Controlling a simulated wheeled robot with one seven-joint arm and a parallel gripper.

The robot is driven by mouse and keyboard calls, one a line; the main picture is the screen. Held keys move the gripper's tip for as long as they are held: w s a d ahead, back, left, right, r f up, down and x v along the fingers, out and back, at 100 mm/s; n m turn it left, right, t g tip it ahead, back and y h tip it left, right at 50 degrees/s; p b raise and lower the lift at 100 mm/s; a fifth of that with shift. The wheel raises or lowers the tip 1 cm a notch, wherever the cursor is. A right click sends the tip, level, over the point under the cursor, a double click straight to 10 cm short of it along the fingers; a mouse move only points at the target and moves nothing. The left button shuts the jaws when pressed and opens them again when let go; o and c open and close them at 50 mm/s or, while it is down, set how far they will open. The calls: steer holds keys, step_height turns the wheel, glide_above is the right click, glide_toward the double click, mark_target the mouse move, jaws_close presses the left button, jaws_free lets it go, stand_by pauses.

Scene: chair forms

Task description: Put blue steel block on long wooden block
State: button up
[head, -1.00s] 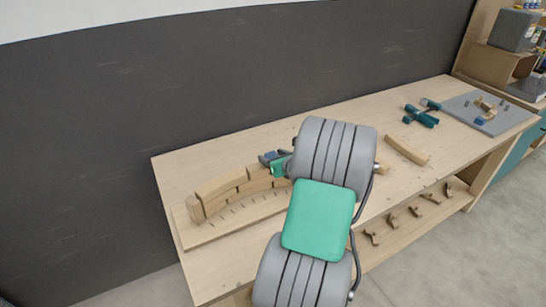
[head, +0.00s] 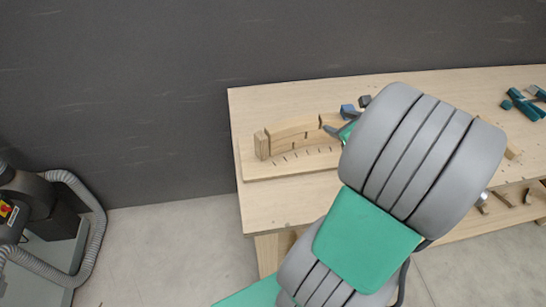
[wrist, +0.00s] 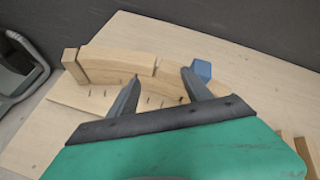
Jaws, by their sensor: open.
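The blue steel block (wrist: 201,70) sits just beyond the right fingertip in the wrist view, close to the curved wooden pieces. It also shows in the head view (head: 347,111), beside my gripper. A long, slightly curved wooden block (wrist: 115,64) stands on the board at the left, and it also shows in the head view (head: 293,129). My gripper (wrist: 162,84) is open and empty, its two dark fingers spread over the wooden pieces. The blue block is outside the fingers. My arm hides much of the bench behind it in the head view.
A small upright wooden block (head: 262,145) stands at the left end of the row. The baseboard (wrist: 65,95) carries several dark pegs. A machine with a grey hose (head: 90,195) stands on the floor at left.

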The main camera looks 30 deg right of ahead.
steer(key=w+a+n+g+y, duration=0.2)
steer(key=a+n+g, duration=0.2)
steer(key=a+n, duration=1.5)
steer(key=s+a+r+n+g, duration=0.1)
steer(key=s+a+n+g, duration=0.2)
steer(key=s+a+n, duration=0.6)
steer(key=a+n, duration=0.3)
steer(key=n, duration=0.2)
steer(key=shift+a+r, duration=0.25)
steer(key=shift+r, duration=0.15)
